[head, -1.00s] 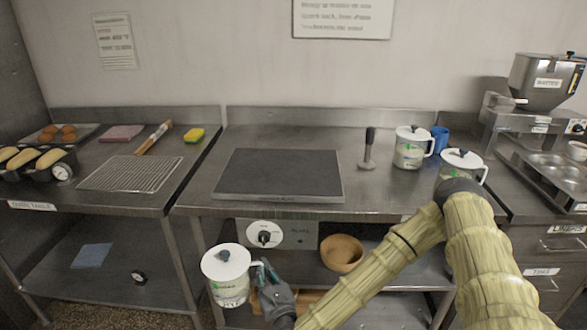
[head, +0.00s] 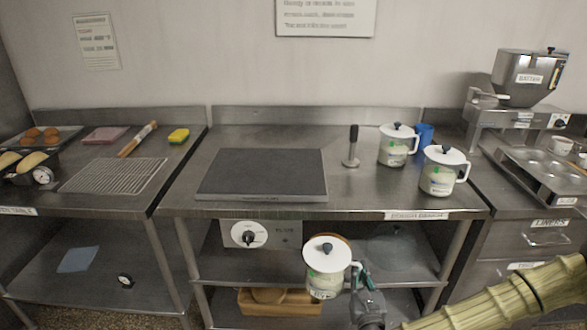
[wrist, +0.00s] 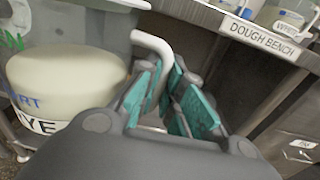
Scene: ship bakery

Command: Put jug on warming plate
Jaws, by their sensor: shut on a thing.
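A lidded jug (head: 326,279) with a white lid and dark knob is held by my gripper (head: 362,287) in front of the lower shelves. In the wrist view my gripper (wrist: 168,95) has its teal pads on both sides of the white handle, and the jug (wrist: 68,75) fills the left, with part of a label reading "RYE". The jug looks about upright, below the bench top. The warming plate (head: 262,174), a flat dark slab, lies bare on the middle bench. Its control knob (head: 248,234) is on a panel below.
Two similar lidded jugs (head: 397,146) (head: 442,172) stand at the bench's right, near a blue cup (head: 425,134) and an upright dark-handled tool (head: 352,147). The bench's front edge (head: 330,212) lies above the held jug. A wooden box (head: 280,301) sits on the lower shelf.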

